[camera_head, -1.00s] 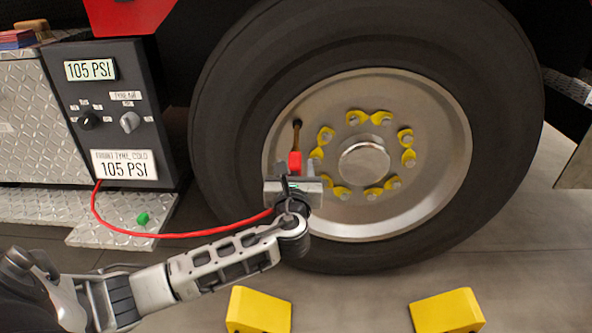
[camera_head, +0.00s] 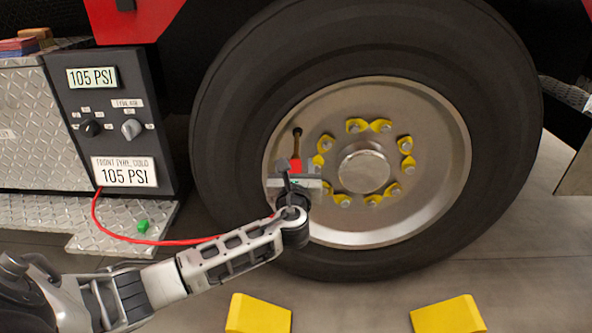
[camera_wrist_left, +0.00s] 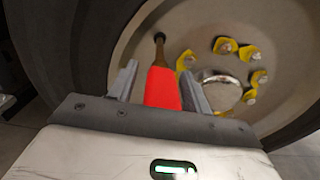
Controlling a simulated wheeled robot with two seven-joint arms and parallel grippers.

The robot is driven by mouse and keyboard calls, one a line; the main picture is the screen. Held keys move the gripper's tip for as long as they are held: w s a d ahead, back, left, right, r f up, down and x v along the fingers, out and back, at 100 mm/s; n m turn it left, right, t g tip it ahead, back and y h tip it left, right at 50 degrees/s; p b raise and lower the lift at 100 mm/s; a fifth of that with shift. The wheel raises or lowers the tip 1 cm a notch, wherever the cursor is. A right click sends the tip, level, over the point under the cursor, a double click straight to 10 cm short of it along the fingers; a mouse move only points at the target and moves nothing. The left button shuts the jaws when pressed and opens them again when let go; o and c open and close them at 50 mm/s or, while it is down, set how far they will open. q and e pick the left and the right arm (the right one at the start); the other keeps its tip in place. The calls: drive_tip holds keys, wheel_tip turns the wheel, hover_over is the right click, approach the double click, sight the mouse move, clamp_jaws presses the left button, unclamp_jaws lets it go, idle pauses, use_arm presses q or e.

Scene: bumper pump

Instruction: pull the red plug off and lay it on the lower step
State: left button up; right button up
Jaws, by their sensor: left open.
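The red plug (camera_head: 295,165) sits on the end of the brass valve stem (camera_head: 297,146) in front of the wheel rim. In the left wrist view the plug (camera_wrist_left: 161,88) stands between the two fingers, with the stem (camera_wrist_left: 159,50) running up from it. My left gripper (camera_head: 294,168) is open around the plug, one finger on each side; a gap shows on the right side. The lower step (camera_head: 100,211) is the diamond-plate ledge at the left, below the gauge box. My right gripper is not in view.
A gauge box (camera_head: 112,115) reading 105 PSI stands left of the tyre (camera_head: 235,100). A red hose (camera_head: 150,242) runs from it past my arm. A small green piece (camera_head: 143,226) lies on the lower step. Two yellow chocks (camera_head: 258,313) (camera_head: 447,313) stand on the floor.

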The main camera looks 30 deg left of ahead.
use_arm(q)
drive_tip(key=shift+w+a+r, duration=0.1)
drive_tip(key=shift+a+r, duration=0.15)
drive_tip(key=shift+r, duration=0.05)
drive_tip(key=shift+p, duration=0.35)
drive_tip(key=shift+a+p, duration=0.1)
drive_tip(key=shift+p, duration=0.25)
idle(0.4)
clamp_jaws()
